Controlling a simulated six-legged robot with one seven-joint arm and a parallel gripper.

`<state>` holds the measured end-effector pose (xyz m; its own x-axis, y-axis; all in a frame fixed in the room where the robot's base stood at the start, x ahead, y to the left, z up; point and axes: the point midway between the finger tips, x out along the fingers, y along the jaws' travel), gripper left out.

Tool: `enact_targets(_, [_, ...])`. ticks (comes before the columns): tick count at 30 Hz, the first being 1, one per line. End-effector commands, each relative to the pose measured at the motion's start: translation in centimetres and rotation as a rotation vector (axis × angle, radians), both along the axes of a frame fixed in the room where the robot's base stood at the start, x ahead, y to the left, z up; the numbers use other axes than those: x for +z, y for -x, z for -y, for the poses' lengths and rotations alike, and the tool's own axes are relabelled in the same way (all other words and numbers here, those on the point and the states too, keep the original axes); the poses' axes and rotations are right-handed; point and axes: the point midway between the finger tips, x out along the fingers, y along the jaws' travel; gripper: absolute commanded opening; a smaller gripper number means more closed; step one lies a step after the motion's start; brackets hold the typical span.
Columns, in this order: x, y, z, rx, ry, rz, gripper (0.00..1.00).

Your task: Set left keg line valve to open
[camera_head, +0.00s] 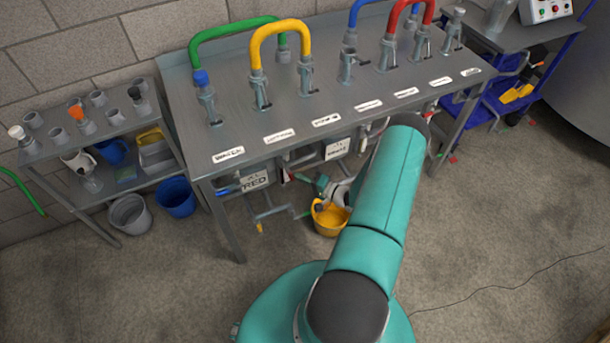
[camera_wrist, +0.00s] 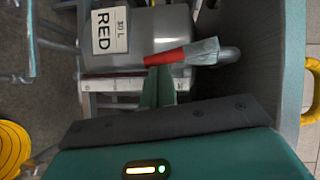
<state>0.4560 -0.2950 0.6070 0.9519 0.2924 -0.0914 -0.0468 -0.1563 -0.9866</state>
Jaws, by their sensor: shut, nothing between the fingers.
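The left keg (camera_head: 256,181), labelled RED, is under the bench and also shows in the wrist view (camera_wrist: 150,25), with its label turned sideways. A valve lever with a red grip (camera_wrist: 168,57) and a pale grey end (camera_wrist: 204,50) lies across the front of the keg in the wrist view. A small red part (camera_head: 286,175) shows beside the keg in the head view. My gripper (camera_wrist: 157,72) is shut and empty, its teal fingertips at the red grip. I cannot tell whether they touch it. In the head view, my gripper (camera_head: 320,183) is partly hidden beneath the bench.
A second labelled keg (camera_head: 337,150) is to the right under the steel bench (camera_head: 235,125). A yellow bucket (camera_head: 330,222) stands close below my gripper. A bench leg (camera_head: 222,220) is at the left, with a low shelf (camera_head: 110,135) beyond.

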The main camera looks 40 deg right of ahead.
Motion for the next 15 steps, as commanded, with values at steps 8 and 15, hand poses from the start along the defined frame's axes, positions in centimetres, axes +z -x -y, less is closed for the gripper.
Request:
enact_targets(8, [-0.48, -0.46, -1.00, 0.002, -0.062, 0.020, 0.00])
enact_targets(15, [-0.65, -0.53, -1.24, 0.001, -0.060, 0.020, 0.00])
